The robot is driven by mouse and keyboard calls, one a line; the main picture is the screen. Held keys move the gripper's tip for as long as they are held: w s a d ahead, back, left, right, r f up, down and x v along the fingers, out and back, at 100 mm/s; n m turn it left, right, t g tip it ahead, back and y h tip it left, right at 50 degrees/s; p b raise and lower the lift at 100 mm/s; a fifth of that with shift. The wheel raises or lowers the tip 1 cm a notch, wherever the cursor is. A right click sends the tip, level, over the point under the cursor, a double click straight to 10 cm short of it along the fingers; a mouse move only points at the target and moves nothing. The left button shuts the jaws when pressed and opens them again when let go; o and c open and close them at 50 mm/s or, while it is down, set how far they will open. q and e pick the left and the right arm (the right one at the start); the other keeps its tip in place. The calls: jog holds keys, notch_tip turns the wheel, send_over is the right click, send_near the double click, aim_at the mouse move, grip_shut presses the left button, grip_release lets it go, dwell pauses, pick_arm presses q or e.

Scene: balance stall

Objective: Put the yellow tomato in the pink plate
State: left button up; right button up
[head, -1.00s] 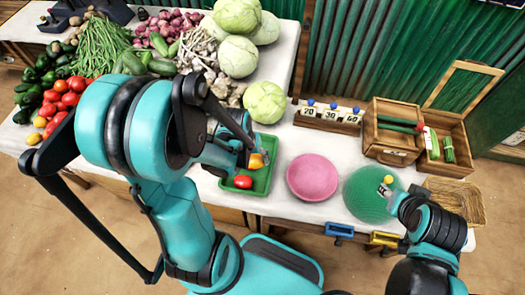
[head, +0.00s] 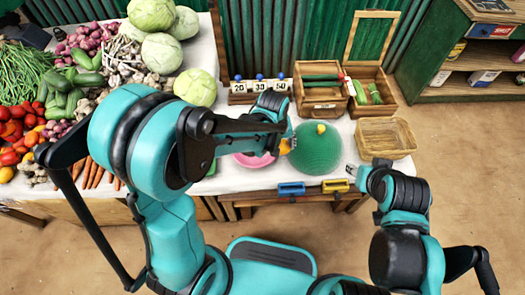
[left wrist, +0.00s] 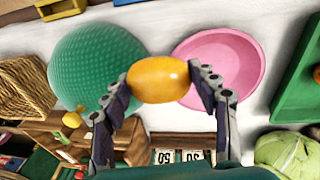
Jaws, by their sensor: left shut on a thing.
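My left gripper (head: 283,141) is shut on the yellow tomato (head: 287,147), which looks orange-yellow. In the left wrist view the tomato (left wrist: 158,79) sits between the two fingertips (left wrist: 160,86), clear of the table. The pink plate (head: 252,160) is partly hidden by my left arm in the head view. The left wrist view shows the plate (left wrist: 232,58) empty, just right of the tomato. The tomato appears between the plate and the green dome-like thing (head: 318,155). My right gripper (head: 353,171) is apart, right of the green thing; its opening is unclear.
A small yellow thing (head: 320,129) shows at the green thing's edge. A wicker basket (head: 386,137) stands at the right. Wooden crates (head: 319,93) and number cards (head: 258,86) line the back. A green tray (left wrist: 300,75) lies beyond the plate. Cabbages (head: 195,88) are at left.

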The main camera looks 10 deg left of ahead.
pick_arm(q)
jog(key=shift+w+a+f, duration=0.1)
jog(key=shift+w+f, duration=0.1)
jog(key=shift+f, duration=0.1)
jog(key=w+a+f+b, duration=0.1)
jog(key=a+f, duration=0.1)
jog(key=a, duration=0.1)
jog(key=w+a+f+b, duration=0.2)
jog(key=a, duration=0.1)
jog(key=w+a+f+b, duration=0.1)
jog(key=a+f, duration=0.1)
jog(key=a, duration=0.1)
jog(key=shift+w+a+f, duration=0.2)
jog(key=shift+w+a, duration=0.1)
jog(key=shift+a, duration=0.1)
jog(key=shift+f+b, duration=1.2)
jog(key=shift+f, duration=0.8)
jog(key=shift+f, duration=0.25)
jog(key=o, duration=1.2)
jog(key=shift+r, duration=0.1)
jog(key=shift+r, duration=0.1)
